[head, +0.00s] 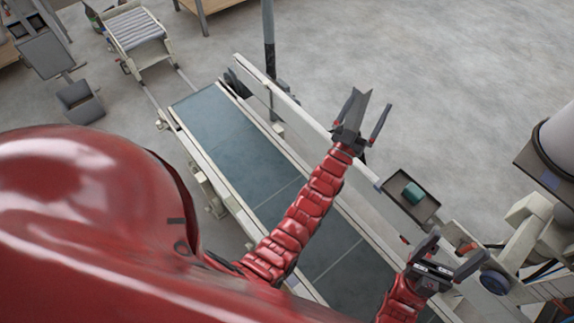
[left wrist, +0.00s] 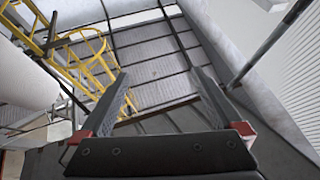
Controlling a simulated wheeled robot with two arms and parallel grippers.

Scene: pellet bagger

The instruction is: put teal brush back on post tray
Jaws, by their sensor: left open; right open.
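A teal block-like thing, which looks like the teal brush (head: 413,192), sits inside a small dark tray (head: 428,209) beside the conveyor, right of centre in the head view. My left gripper (head: 369,104) is open and empty, raised above the conveyor's far rail, up and left of the tray. Its open fingers also show in the left wrist view (left wrist: 160,85) with nothing between them. My right gripper (head: 461,250) is open and empty, below and right of the tray in the picture, apart from the brush.
A conveyor belt (head: 232,142) with pale side rails runs diagonally under my arms. A pale machine arm (head: 533,225) and a grey cylinder (head: 560,140) stand at the right. A roller stand (head: 138,30) is at the upper left. Open floor (head: 440,70) lies beyond the conveyor.

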